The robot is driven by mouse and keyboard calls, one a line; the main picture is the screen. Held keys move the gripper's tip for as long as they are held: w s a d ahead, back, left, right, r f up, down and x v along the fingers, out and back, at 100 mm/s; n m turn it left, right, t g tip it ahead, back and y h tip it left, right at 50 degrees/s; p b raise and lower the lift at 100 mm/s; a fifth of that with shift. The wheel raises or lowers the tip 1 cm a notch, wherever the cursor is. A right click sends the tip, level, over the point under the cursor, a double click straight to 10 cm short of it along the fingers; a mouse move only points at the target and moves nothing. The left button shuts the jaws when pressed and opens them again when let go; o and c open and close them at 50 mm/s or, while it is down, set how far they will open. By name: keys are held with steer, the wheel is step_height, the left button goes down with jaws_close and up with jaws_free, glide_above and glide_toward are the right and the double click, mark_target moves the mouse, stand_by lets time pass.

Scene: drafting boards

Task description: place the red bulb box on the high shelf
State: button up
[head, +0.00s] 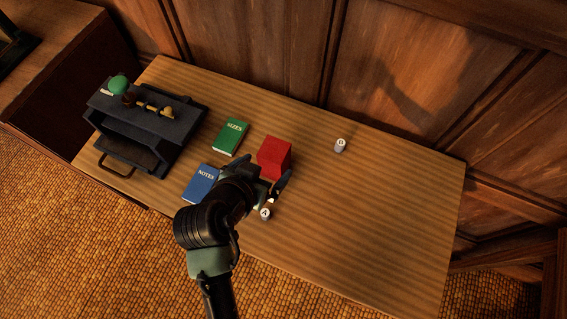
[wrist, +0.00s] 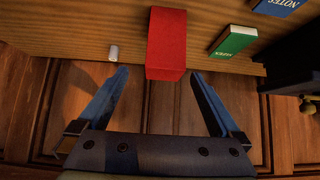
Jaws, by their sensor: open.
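The red bulb box (head: 274,156) stands on the wooden table near its middle, beside the green book. My gripper (head: 264,174) is open at the near side of the box, with one finger toward its left and one toward its right. In the wrist view the red box (wrist: 166,40) shows between the spread fingers of my gripper (wrist: 160,74), with a gap on each side. I cannot tell how far the fingertips reach along it. No high shelf can be made out in either view.
A green book (head: 231,137) and a blue book (head: 201,183) lie left of the box. Small white-topped pieces marked A (head: 265,214) and B (head: 340,146) stand nearby. A dark organizer (head: 130,145) holds items on top at left. The table's right side (head: 390,215) is clear; wood panelling stands behind.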

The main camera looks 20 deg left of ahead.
mark_target(278, 141)
steer(key=x, duration=0.7)
steer(key=a+x, duration=0.1)
steer(key=x, duration=0.3)
steer(key=shift+w+f, duration=0.15)
steer(key=shift+w, duration=0.2)
steer(key=shift+d, duration=0.1)
steer(key=shift+c, duration=0.2)
steer(key=c, duration=1.4)
step_height(278, 141, up, 10)
steer(key=shift+f, duration=0.1)
steer(key=s+d+f+p, duration=0.2)
steer(key=s+d+f, duration=0.2)
steer(key=s+d, duration=0.4)
steer(key=d, duration=0.6)
steer(key=shift+s, duration=0.2)
